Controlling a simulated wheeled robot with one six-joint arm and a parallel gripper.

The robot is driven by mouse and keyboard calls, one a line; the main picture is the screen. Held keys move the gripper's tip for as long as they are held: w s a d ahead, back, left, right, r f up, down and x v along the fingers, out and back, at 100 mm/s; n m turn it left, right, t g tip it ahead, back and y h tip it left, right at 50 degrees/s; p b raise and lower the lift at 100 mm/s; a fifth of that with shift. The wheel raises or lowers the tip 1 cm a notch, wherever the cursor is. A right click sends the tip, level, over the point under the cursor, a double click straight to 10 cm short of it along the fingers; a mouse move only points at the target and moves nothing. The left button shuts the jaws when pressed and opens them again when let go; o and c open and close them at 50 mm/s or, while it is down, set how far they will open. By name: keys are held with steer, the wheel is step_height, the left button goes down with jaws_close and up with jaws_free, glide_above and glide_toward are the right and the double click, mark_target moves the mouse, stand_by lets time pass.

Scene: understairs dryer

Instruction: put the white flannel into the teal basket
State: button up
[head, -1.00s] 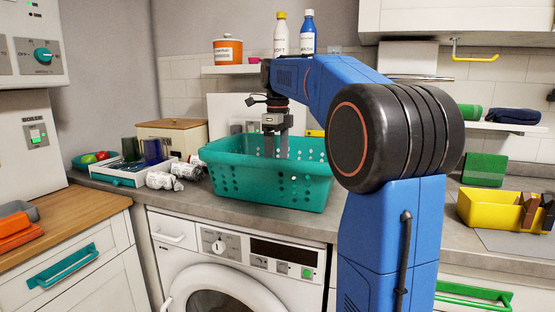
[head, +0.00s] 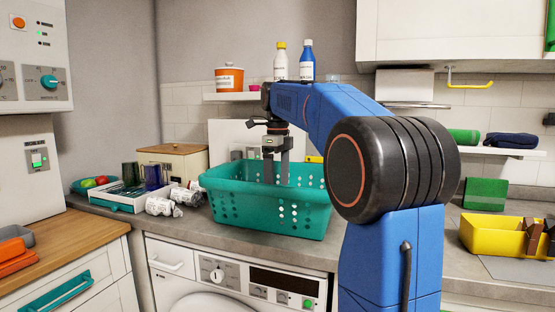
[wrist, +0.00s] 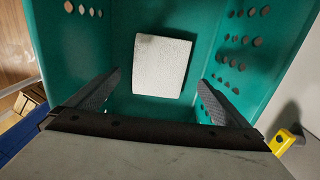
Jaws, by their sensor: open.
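The teal basket (head: 268,212) stands on the grey counter above the washing machine. My gripper (head: 276,178) points down into the basket, its fingers partly below the rim in the head view. In the wrist view my gripper (wrist: 163,100) is open, with nothing between its fingers. The white flannel (wrist: 163,65) lies flat on the basket floor in the wrist view, just beyond the fingertips and apart from them. The teal basket (wrist: 110,30) surrounds it there. The basket wall hides the flannel in the head view.
White rolls (head: 165,207) and a white tray (head: 130,199) lie left of the basket. Two bottles (head: 307,60) and an orange pot (head: 229,78) stand on the shelf behind. A yellow bin (head: 492,236) is on the right counter.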

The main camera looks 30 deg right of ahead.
step_height(320, 180, up, 11)
stand_by(0.4)
stand_by(0.4)
